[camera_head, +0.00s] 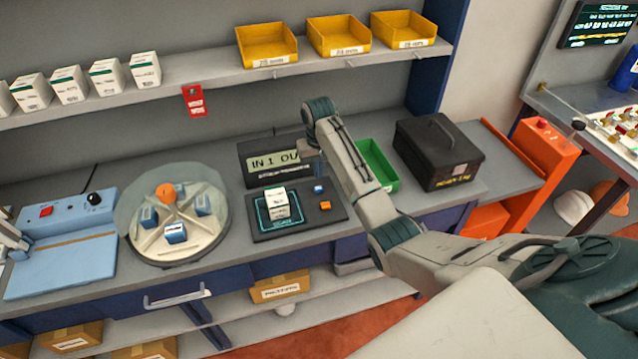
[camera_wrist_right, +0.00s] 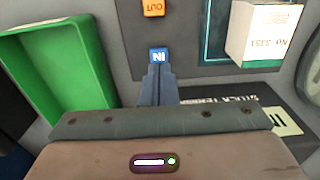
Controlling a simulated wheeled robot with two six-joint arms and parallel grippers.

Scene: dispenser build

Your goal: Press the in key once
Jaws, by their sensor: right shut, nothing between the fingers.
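The blue in key (camera_head: 318,189) is on the dark panel of the counting station, above the orange out key (camera_head: 325,205). In the right wrist view the in key (camera_wrist_right: 158,55) shows its "IN" label just beyond my fingertips, and the orange out key (camera_wrist_right: 153,8) is farther off. My right gripper (camera_head: 315,174) is shut and empty, just above the in key; its closed fingers (camera_wrist_right: 157,72) point at the key's near edge. Whether they touch it I cannot tell. The display (camera_head: 273,163) reads "IN 1 OU", the rest hidden by my arm. My left gripper is out of view.
A white box (camera_head: 276,204) stands on the square pad left of the keys. A green bin (camera_head: 377,166) and a black case (camera_head: 438,153) are to the right. A round carousel (camera_head: 172,212) is to the left. A shelf (camera_head: 215,78) runs above the bench.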

